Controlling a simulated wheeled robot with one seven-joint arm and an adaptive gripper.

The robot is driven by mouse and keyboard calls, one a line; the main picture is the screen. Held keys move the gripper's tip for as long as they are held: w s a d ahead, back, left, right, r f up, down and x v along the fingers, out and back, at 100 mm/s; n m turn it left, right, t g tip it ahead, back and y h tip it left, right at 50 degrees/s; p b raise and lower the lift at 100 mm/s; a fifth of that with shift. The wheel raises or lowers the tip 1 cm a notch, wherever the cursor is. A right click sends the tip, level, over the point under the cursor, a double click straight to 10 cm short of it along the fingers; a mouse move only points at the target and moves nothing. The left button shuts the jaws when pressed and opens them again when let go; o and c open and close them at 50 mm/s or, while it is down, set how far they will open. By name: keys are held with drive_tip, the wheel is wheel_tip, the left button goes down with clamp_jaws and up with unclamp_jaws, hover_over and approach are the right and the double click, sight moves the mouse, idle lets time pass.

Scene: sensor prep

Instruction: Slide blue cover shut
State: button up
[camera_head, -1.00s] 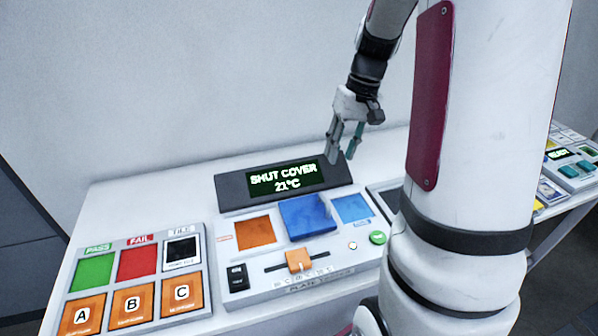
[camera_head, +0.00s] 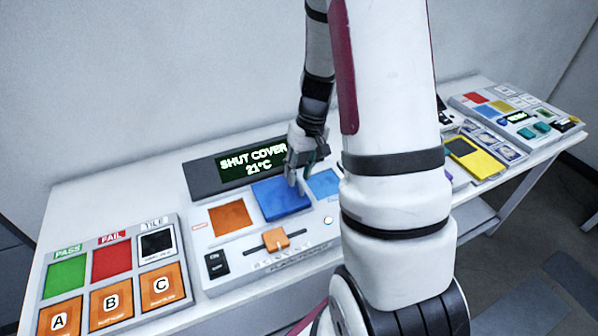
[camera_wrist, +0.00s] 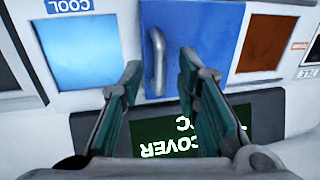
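The blue cover (camera_head: 277,201) is a flat square plate on the console, between the orange pad and the light blue pad. In the wrist view the blue cover (camera_wrist: 205,30) carries an upright metal bar handle (camera_wrist: 157,62). My gripper (camera_head: 299,180) is low over the cover's right part in the head view. In the wrist view my gripper (camera_wrist: 160,75) has its two green-padded fingers apart, one on either side of the handle's lower end. Nothing is clamped between them. Whether the fingertips touch the cover I cannot tell.
The display (camera_head: 240,168) behind reads "SHUT COVER 21°C". An orange pad (camera_head: 231,217) lies left of the cover, and a light blue pad (camera_head: 322,184) lies right. An orange slider knob (camera_head: 275,238) is in front. A button panel (camera_head: 110,270) stands at left.

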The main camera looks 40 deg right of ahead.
drive_tip(key=shift+f, duration=0.2)
drive_tip(key=shift+c, duration=0.2)
clamp_jaws()
drive_tip(key=w+a, duration=0.1)
drive_tip(key=a, duration=0.3)
drive_tip(key=w+a, duration=0.1)
drive_tip(key=a, duration=0.4)
drive_tip(key=w+a, duration=0.2)
drive_tip(key=a, duration=0.3)
drive_tip(key=shift+r, duration=0.1)
drive_tip(key=shift+o, duration=0.2)
unclamp_jaws()
drive_tip(key=shift+a, duration=0.1)
